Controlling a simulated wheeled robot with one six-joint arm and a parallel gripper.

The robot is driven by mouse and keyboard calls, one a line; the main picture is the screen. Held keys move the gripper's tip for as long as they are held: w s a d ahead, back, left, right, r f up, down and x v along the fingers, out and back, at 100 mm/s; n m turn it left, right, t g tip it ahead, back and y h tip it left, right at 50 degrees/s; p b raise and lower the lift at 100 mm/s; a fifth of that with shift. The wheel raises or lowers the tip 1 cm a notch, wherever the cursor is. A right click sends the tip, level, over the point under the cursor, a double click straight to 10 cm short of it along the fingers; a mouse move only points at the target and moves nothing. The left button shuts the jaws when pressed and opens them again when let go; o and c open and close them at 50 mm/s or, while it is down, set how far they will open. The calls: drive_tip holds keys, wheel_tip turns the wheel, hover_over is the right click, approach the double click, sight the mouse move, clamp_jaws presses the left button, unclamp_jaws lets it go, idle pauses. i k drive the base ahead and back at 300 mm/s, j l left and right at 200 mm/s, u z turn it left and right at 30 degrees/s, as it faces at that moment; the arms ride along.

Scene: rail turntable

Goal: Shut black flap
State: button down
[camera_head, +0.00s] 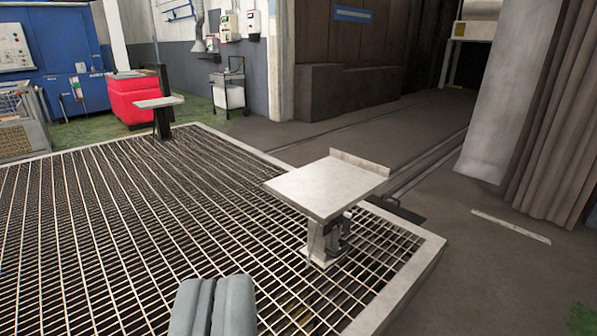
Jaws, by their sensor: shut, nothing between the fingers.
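My gripper (213,284) shows at the bottom edge, left of centre, as two grey fingers pressed together with nothing between them. It is above the metal grating, apart from everything else. I cannot make out a black flap for certain. A flat dark piece (396,209) lies low at the grating's right edge, behind a pale-topped pedestal (326,188); it is partly hidden by the pedestal, and I cannot tell whether it is the flap. A dark upright post (161,95) with a pale shelf stands at the grating's far edge.
The grating (110,240) fills the left and centre, with a pale frame (405,276) along its right edge. Rails (425,163) run away behind the pedestal. A red cabinet (126,100), a cart (228,92) and a curtain (560,130) stand farther off. Floor at right is mostly clear.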

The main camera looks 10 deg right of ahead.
sight(412, 218)
drive_tip(key=i+l, duration=0.15)
drive_tip(key=l, duration=0.25)
drive_tip(key=i+l, duration=0.1)
drive_tip(key=l, duration=0.25)
drive_tip(key=i+l, duration=0.15)
drive_tip(key=l, duration=0.25)
drive_tip(key=i+l, duration=0.1)
drive_tip(key=l, duration=0.25)
drive_tip(key=i+l, duration=0.15)
drive_tip(key=l, duration=0.25)
drive_tip(key=i+l, duration=0.1)
drive_tip(key=l, duration=0.25)
drive_tip(key=i+l, duration=0.2)
drive_tip(key=l, duration=0.2)
drive_tip(key=i+l, duration=0.2)
drive_tip(key=l, duration=0.2)
drive_tip(key=i+l, duration=0.2)
drive_tip(key=l, duration=0.2)
drive_tip(key=i+l, duration=0.2)
drive_tip(key=l, duration=0.2)
drive_tip(key=i+l, duration=0.2)
drive_tip(key=l, duration=0.2)
drive_tip(key=i+l, duration=0.15)
drive_tip(key=i, duration=0.3)
drive_tip(key=i+l, duration=0.2)
drive_tip(key=i, duration=0.2)
